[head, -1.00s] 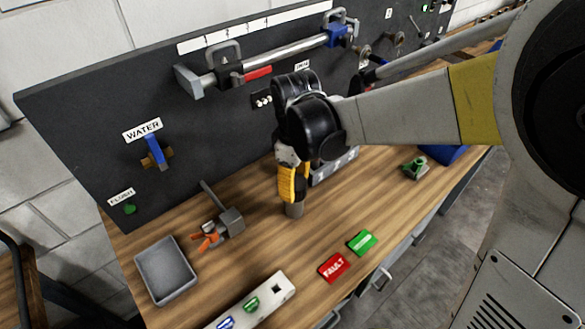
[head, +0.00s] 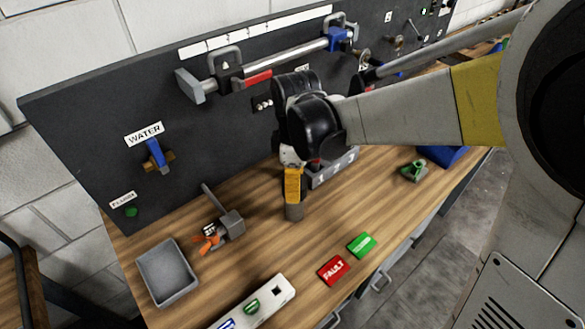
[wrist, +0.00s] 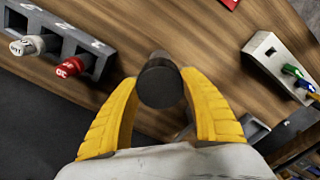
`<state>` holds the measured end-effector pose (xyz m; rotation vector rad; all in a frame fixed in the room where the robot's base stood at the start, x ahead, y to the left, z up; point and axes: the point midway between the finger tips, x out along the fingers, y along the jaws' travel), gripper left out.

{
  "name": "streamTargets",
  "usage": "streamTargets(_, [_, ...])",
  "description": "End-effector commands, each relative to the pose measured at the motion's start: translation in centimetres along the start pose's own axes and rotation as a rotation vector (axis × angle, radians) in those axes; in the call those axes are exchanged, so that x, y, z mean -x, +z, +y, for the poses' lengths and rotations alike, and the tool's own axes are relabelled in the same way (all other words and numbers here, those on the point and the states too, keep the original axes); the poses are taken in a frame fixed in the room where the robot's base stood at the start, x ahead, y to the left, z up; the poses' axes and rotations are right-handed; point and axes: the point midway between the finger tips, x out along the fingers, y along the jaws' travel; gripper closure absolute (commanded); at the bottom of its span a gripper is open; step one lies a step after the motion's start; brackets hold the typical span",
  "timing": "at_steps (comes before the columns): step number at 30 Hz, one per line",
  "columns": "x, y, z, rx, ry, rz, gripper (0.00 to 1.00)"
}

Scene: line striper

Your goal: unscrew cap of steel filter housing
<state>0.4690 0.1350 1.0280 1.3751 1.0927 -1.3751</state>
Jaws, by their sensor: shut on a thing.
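The steel filter housing (head: 294,212) is a short grey-brown cylinder standing upright on the wooden bench in the head view. In the wrist view its dark round cap (wrist: 160,84) faces the camera. My gripper (head: 294,187) points down over the housing. Its yellow fingers (wrist: 162,98) stand on both sides of the cap and are shut on it. In the head view the fingers hide the upper part of the housing, so I cannot tell whether the cap has parted from the body.
A grey numbered rack (head: 333,168) with red and white plugs (wrist: 70,67) stands close behind the gripper. A grey tray (head: 167,272), a clamp-like tool (head: 231,224), a red FAULT card (head: 333,269) and a green card (head: 362,245) lie around. Bare bench lies in front of the housing.

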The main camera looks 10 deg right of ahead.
Motion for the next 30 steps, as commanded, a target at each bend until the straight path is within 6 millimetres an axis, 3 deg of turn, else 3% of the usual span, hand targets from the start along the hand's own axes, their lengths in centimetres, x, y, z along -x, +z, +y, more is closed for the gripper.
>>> streamTargets(14, [1.3,0.0,0.0,-0.001,0.000,0.000,0.89])
streamTargets(30, [4.8,0.0,0.0,-0.001,0.000,0.000,0.89])
